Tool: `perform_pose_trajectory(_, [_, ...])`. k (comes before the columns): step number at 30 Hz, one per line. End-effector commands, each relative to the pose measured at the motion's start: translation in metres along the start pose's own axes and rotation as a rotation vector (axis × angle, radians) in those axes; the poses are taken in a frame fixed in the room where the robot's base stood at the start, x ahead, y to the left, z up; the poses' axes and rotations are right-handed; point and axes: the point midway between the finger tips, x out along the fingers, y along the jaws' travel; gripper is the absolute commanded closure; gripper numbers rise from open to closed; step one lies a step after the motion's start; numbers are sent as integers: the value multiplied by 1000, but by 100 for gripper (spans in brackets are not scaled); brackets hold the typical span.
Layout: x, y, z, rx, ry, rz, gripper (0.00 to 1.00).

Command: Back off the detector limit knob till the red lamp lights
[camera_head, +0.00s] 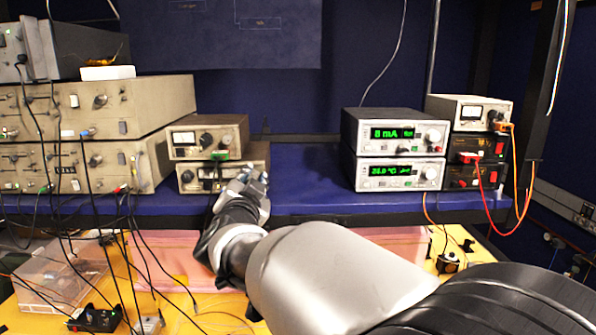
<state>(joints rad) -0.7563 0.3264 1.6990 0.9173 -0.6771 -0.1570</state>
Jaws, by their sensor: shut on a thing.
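Two small beige instruments sit stacked on the blue shelf, left of the middle. My gripper (247,178) is shut at that front, on what seems to be the limit knob, which the fingers hide. Knob markings are too small to read. I cannot make out a lit red lamp on either instrument.
Large beige rack units (95,110) with hanging cables stand at the left. Two supplies with green displays (400,133) stand at the right, beside smaller stacked boxes (468,112) with red and orange leads. Bare shelf (305,180) lies between. A yellow bench with pink foam is below.

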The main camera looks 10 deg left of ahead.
Motion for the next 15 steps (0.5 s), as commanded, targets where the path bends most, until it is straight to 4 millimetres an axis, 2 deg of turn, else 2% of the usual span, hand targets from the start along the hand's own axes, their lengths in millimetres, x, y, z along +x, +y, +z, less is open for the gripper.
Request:
perform_pose_trajectory(6, [0, -1, -2, -167, -2, 1, 100])
perform_pose_trajectory(15, [0, 0, 0, -323, -1, 0, 100])
